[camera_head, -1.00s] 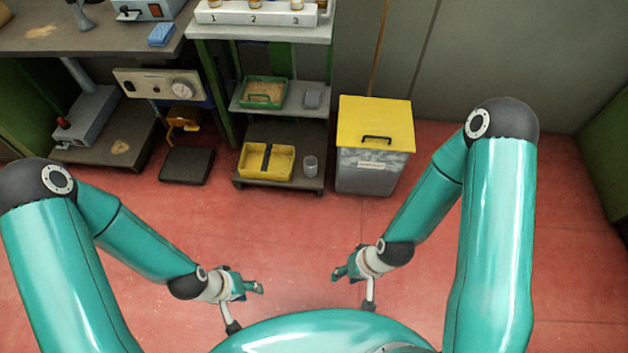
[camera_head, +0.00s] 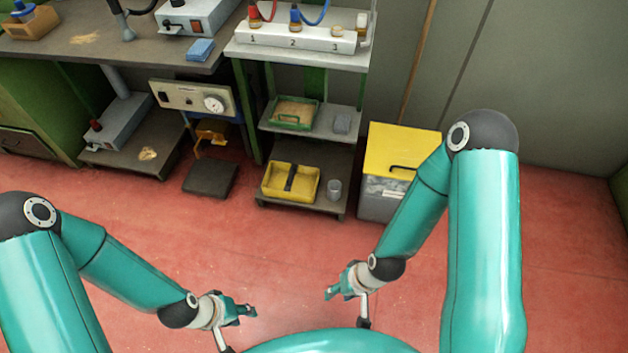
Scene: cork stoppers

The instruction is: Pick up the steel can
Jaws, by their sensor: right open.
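A small grey can (camera_head: 334,189), which looks like the steel can, stands upright on the bottom shelf of the rack, just right of a yellow tray (camera_head: 272,184). My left gripper (camera_head: 250,311) is low in the view over the red floor, left of the can and well apart from it. Its fingers are too small to tell whether they are open. My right gripper (camera_head: 330,291) is open and empty, also over the floor, below the can in the picture and apart from it.
A yellow-lidded grey bin (camera_head: 383,206) stands right of the rack, partly behind my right arm. The middle shelf holds a green tray (camera_head: 293,114) and a small grey block (camera_head: 342,122). A dark low block (camera_head: 210,178) lies left of the rack. The red floor in front is clear.

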